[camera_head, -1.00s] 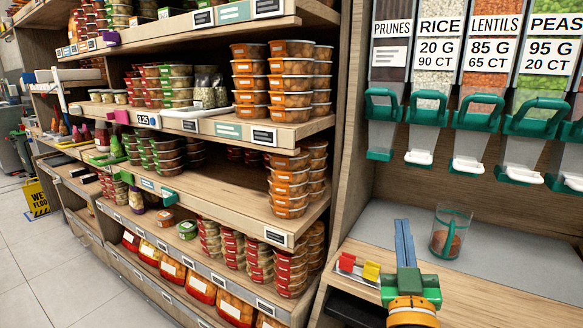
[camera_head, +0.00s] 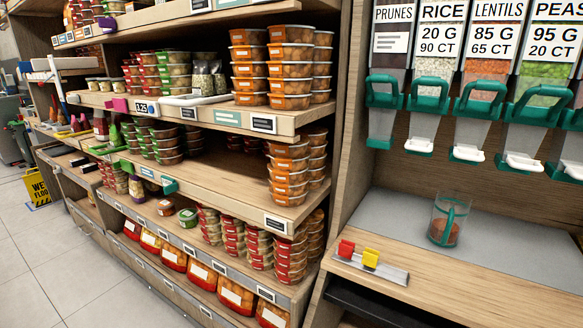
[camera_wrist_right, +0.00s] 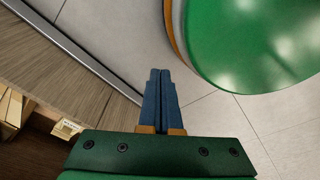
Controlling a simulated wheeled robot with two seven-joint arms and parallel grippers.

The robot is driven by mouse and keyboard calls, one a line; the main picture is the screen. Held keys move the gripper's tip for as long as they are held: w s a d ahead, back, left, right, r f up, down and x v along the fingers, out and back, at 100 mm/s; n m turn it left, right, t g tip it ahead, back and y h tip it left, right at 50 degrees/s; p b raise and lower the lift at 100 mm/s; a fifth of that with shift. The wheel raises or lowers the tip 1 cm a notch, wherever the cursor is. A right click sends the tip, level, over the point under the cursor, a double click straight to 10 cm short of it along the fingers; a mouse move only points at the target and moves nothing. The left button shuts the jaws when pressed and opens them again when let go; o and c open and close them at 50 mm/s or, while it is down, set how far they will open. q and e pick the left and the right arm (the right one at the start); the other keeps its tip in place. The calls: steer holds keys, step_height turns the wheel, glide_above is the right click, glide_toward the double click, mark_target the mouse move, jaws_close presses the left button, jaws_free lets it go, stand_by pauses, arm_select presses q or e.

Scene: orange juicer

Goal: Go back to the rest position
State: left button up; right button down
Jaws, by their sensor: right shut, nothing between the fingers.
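My right gripper (camera_wrist_right: 160,92) shows in the right wrist view. Its two blue fingers are together with nothing between them, above the pale tiled floor (camera_wrist_right: 215,125). A wooden surface with a metal edge strip (camera_wrist_right: 75,45) lies to the left of the fingers, apart from them. A large rounded green part fills the top right of that view. Neither gripper shows in the head view now.
In the head view a clear cup with a green handle (camera_head: 449,220) and reddish contents stands on the grey counter mat (camera_head: 385,215). Dispensers (camera_head: 478,120) hang above. A rail with red and yellow clips (camera_head: 370,262) lies at the counter front. Stocked shelves (camera_head: 215,125) stand left.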

step_height(320, 180, up, 18)
steer(key=s+p, duration=0.3)
steer(key=p, duration=1.5)
steer(key=shift+d+r+g+p, duration=0.15)
steer(key=shift+d+g+p, duration=0.15)
steer(key=shift+g, duration=0.1)
